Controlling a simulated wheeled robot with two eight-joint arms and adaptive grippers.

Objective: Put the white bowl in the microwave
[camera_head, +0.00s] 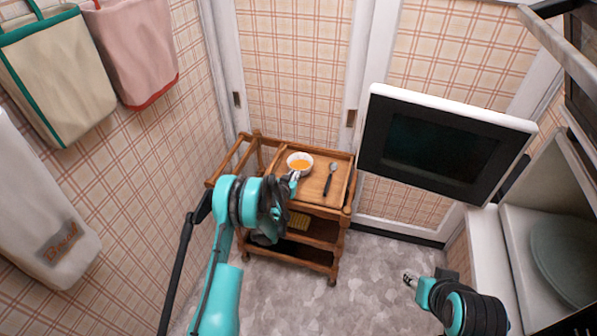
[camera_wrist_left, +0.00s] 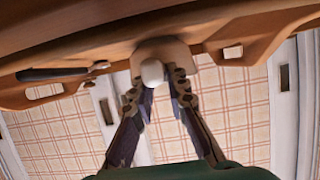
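My left gripper (camera_head: 295,177) is at the near right side of the bowl. In the left wrist view its fingers (camera_wrist_left: 154,82) are spread, with a pale rounded shape between and beyond them, probably the bowl; contact cannot be told. The microwave is at the right, its door (camera_head: 445,150) swung open and its round plate (camera_head: 565,258) showing inside. My right gripper (camera_head: 409,279) is low, away from the cart; its finger state is unclear.
A dark-handled spoon (camera_head: 328,182) lies on the cart right of the bowl and shows in the left wrist view (camera_wrist_left: 55,74). The open door juts between cart and microwave. Bags (camera_head: 60,75) hang at left. Grey floor (camera_head: 370,285) is clear between cart and right arm.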

